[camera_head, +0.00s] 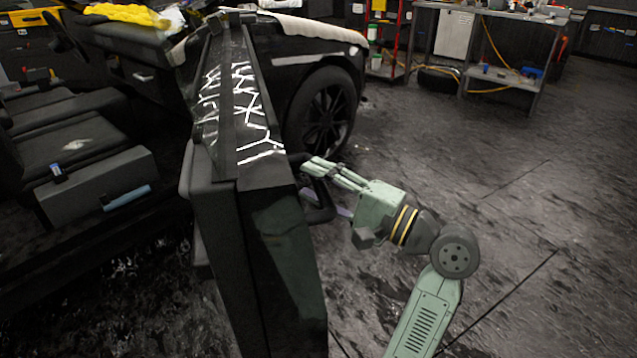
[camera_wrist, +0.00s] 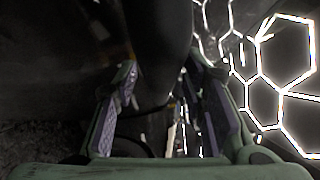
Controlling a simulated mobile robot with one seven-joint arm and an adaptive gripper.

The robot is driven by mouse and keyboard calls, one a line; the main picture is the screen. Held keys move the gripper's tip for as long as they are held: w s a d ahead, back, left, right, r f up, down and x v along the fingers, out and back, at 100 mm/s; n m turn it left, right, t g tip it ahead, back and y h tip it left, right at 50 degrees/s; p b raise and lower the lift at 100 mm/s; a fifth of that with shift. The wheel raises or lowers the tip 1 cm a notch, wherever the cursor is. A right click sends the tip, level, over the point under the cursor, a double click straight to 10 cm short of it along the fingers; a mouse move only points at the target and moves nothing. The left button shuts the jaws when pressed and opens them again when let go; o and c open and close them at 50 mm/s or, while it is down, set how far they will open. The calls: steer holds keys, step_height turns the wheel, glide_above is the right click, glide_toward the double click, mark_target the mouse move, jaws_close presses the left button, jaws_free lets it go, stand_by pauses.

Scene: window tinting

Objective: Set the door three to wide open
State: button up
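The car door (camera_head: 265,210) stands out from the car body in the middle of the head view, swung open and seen near its edge. Its dark handle (camera_head: 322,207) sticks out on the right side. My gripper (camera_head: 320,186) is at the handle, its fingers spread apart. In the wrist view, my gripper (camera_wrist: 163,78) shows two purple-padded fingers with a dark bar (camera_wrist: 160,40) between their tips. The bar is probably the handle. Whether the pads touch it I cannot tell.
The car's seat (camera_head: 75,130) and interior lie left of the door. A front wheel (camera_head: 325,110) stands behind it. A workbench (camera_head: 490,45) and a red rack (camera_head: 385,35) are at the back. The floor (camera_head: 520,190) to the right is clear.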

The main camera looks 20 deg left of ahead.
jaws_close()
stand_by(0.7)
